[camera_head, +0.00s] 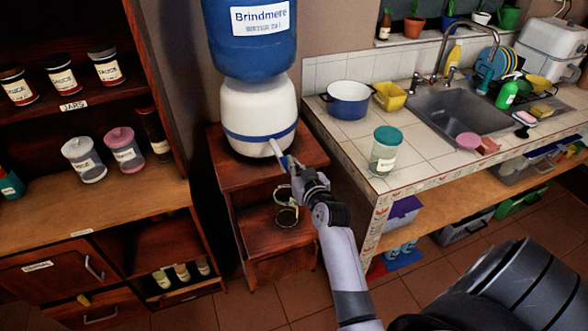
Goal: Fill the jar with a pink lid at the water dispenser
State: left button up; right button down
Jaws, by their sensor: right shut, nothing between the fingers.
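The water dispenser (259,112) is a white body with a blue bottle on top, standing on a wooden stand. Its tap (277,148) points down toward the front. My right gripper (287,163) is shut and empty, right at the tap; I cannot tell whether it touches it. A clear glass jar (286,216) without a visible lid stands below the tap on the lower level of the stand, partly hidden by my gripper and wrist. Its water level cannot be made out. A round pink thing, perhaps a lid (468,141), lies on the counter by the sink. A pink-lidded jar (124,149) stands on the left shelf. My left gripper is not in view.
A teal-lidded jar (384,150) stands near the counter's (345,135) left edge, close to my right arm. A blue pot (348,99) and yellow container (389,96) are behind it. The sink (455,108) is at the right. The shelf unit (90,215) stands left of the dispenser.

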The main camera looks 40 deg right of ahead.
jog(key=f+b, duration=0.1)
jog(key=b, duration=0.1)
jog(key=f+t+b, duration=0.1)
jog(key=b, duration=0.1)
jog(key=shift+s+a+f+t+h, duration=0.1)
jog(key=shift+s+f+t+h, duration=0.1)
jog(key=shift+s+t+h, duration=0.1)
dwell(7.3)
